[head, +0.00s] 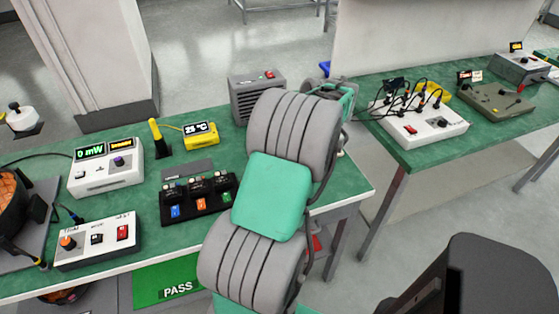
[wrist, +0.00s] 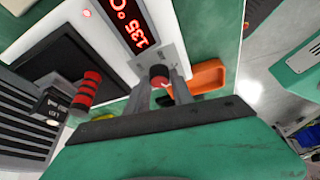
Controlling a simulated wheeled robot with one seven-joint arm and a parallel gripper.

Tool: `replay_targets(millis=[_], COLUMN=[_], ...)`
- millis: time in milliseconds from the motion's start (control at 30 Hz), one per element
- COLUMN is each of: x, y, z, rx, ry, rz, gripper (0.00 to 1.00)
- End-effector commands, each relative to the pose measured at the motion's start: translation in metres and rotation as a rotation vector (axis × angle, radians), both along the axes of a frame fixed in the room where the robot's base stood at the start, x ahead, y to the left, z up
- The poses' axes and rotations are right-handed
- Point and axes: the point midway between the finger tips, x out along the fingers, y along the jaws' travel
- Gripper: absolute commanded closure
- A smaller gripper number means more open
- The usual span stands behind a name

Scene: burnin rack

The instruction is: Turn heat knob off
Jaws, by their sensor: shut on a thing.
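In the head view my arm hides the gripper and the heater unit. The knob's pointer direction is too small to tell.
In the wrist view, a red-and-black handle (wrist: 88,88) stands left of the knob and an orange tray (wrist: 208,77) lies right. In the head view, a grey vented box (head: 255,98) stands behind my arm, and a black rack (head: 197,195) lies left of it.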

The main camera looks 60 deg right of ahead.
Motion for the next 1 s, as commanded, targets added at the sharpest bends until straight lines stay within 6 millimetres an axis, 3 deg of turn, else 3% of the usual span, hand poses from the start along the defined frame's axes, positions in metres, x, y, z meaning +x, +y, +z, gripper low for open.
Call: replay_targets(millis=[267, 300, 533, 800, 1000], x=[0.000, 0.000, 0.000, 0.000, -0.012], y=[0.000, 0.000, 0.000, -0.001, -0.008], z=[0.000, 0.000, 0.000, 0.003, 0.036], rx=[0.000, 0.000, 0.000, -0.001, -0.002], ry=[-0.001, -0.001, -0.001, -0.002, -0.002], rz=[0.001, 0.002, 0.001, 0.001, -0.001], gripper=[1.00, 0.69, 0.51, 0.51, 0.51])
